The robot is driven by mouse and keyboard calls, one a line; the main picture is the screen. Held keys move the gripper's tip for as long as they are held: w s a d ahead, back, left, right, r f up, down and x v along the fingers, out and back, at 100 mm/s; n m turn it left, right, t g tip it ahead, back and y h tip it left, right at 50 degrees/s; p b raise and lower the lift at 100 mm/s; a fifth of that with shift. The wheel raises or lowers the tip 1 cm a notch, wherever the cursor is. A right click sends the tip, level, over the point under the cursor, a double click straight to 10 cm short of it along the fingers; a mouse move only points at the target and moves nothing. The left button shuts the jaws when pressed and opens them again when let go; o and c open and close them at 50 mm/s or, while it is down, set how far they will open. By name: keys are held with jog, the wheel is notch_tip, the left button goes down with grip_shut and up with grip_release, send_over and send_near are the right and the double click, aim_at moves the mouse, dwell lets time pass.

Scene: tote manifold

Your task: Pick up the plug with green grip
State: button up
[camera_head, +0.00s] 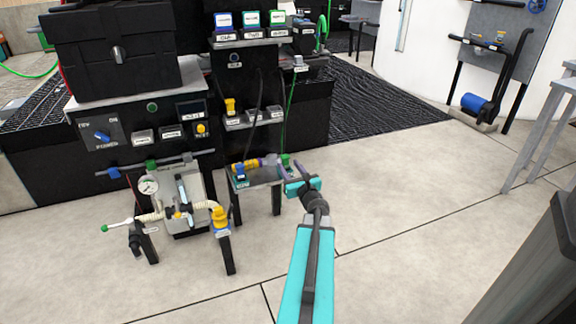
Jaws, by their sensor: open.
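The plug with green grip (286,160) stands at the right end of a small grey table (265,184), with a thin green cable rising from it. My gripper (284,163) reaches in from the lower right at the end of my teal arm. It is open, with one finger on either side of the green grip as seen here. I cannot tell whether the fingers touch it. The lower part of the plug is partly hidden by my gripper.
A yellow cylindrical fitting (246,165) and a blue connector (240,172) sit on the same table, left of my gripper. A gauge manifold (149,186) and yellow valve (221,217) stand further left. Shelves with labelled blocks (250,20) rise behind.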

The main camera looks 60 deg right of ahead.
aim_at(286, 162)
jog(key=shift+b+x, duration=1)
jog(key=shift+x, duration=1.6)
jog(key=shift+f, duration=0.1)
grip_shut()
